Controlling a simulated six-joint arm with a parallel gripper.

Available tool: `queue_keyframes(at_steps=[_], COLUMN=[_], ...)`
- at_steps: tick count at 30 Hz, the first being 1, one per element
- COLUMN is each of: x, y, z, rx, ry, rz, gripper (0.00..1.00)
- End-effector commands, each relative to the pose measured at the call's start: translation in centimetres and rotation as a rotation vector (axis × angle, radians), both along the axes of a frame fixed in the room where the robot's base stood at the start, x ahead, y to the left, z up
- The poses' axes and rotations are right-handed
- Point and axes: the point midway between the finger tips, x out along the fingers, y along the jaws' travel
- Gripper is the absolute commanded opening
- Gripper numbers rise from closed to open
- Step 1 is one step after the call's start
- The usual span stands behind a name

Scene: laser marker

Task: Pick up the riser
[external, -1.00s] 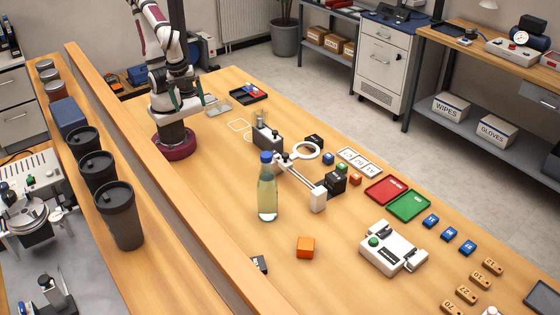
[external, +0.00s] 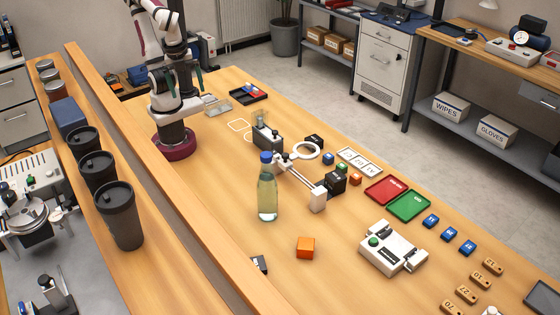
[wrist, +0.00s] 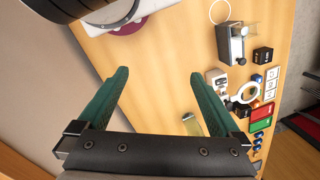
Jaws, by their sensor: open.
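No object in view is labelled as a riser, and I cannot tell for certain which one it is. An orange block (external: 305,247) sits alone on the table in front of the bottle. A dark block (external: 335,182) stands at the near right end of the laser marker's rail. My gripper (wrist: 160,78) is open and empty in the wrist view, its two green fingers spread wide above bare wood. In the external view it is up by my arm, well away from both blocks. The wrist view does not show the orange block.
A capped bottle (external: 267,190) stands between my arm and the orange block. The marker (external: 268,138) is behind it. Red (external: 386,190) and green (external: 409,205) trays and a white control box (external: 388,250) lie to the right. A raised wooden ledge (external: 165,170) runs along the left.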

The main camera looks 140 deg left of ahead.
Motion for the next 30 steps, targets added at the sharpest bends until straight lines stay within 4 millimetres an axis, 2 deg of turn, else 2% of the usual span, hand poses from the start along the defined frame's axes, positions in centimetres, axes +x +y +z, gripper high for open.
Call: queue_keyframes(at_steps=[1, 5, 8, 10, 11, 14, 15, 17, 18, 20, 21, 23, 25, 27, 30], x=[0.8, 4.2, 7.6, 10.1, 11.1, 13.3, 13.6, 13.3, 12.6, 10.9, 9.4, 6.7, 3.0, 3.8, 3.9], y=[0.0, 0.4, 2.4, 5.3, 6.9, 13.7, 16.9, 21.8, 25.0, 29.7, 32.6, 36.5, 40.6, 39.9, 39.8], z=[-0.2, 0.1, 0.4, 0.6, 0.7, 0.8, 0.7, 0.6, 0.5, 0.2, 0.1, -0.3, -0.9, -6.8, -13.0], rx=[-0.062, -0.245, -0.402, -0.532, -0.593, -0.819, -0.918, -1.075, -1.185, -1.36, 1.47, 1.46, 1.455, 1.45, 1.453], ry=[0.026, 0.059, 0.085, 0.104, 0.113, 0.145, 0.158, 0.179, 0.194, 0.217, -0.231, -0.225, -0.217, -0.243, -0.235], rz=[0.18, 0.67, 1.084, 1.398, 1.536, 1.981, 2.145, 2.368, 2.5, 2.675, -2.756, -2.538, -2.299, -2.312, -2.32], gripper=[1.0, 1.0, 1.0, 1.0, 1.0, 1.0, 1.0, 1.0, 1.0, 1.0, 1.0, 1.0, 1.0, 1.0, 1.0])
